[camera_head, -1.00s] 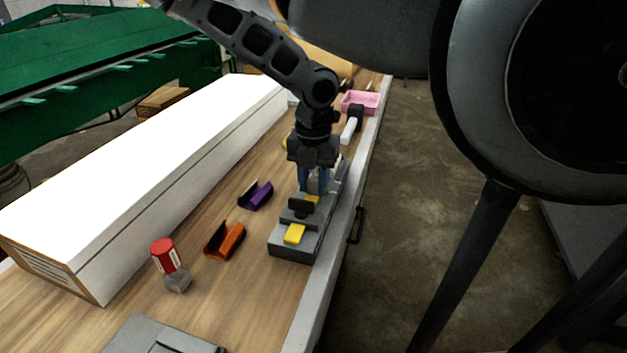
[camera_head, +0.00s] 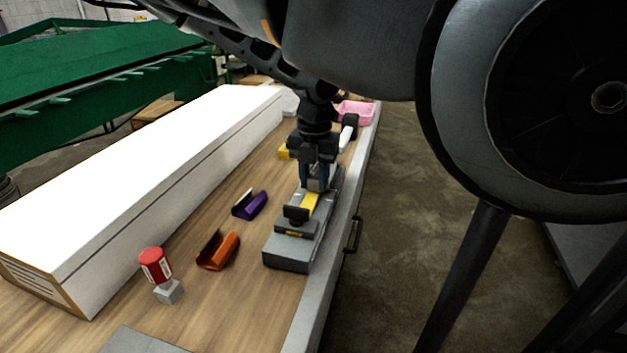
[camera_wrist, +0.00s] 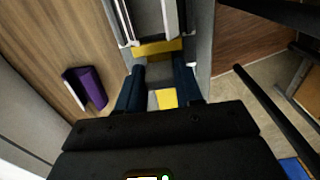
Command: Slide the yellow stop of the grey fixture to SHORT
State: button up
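The grey fixture (camera_head: 287,256) lies lengthwise near the table's right edge. Its yellow stop (camera_head: 310,203) shows as a long strip beyond a dark knob (camera_head: 295,213), with only a thin yellow sliver on the near side of the knob's plate. In the wrist view, a yellow bar (camera_wrist: 157,47) lies at the fingertips, with yellow and pale grey between the fingers. I cannot read any SHORT marking.
A purple channel piece (camera_head: 250,205), an orange one (camera_head: 218,251) and a red-topped item (camera_head: 155,266) stand left of the fixture. A long white box (camera_head: 130,165) fills the table's left. A pink tray (camera_head: 357,112) stands beyond my gripper. A grey plate (camera_head: 142,342) lies in front.

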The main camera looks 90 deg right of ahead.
jog(key=o, duration=0.4)
jog(key=shift+d, duration=0.2)
jog(key=shift+r, duration=0.15)
notch_tip(320, 180, up, 8)
jog(key=shift+f, duration=0.2)
jog(key=shift+s, duration=0.1)
dwell(0.3)
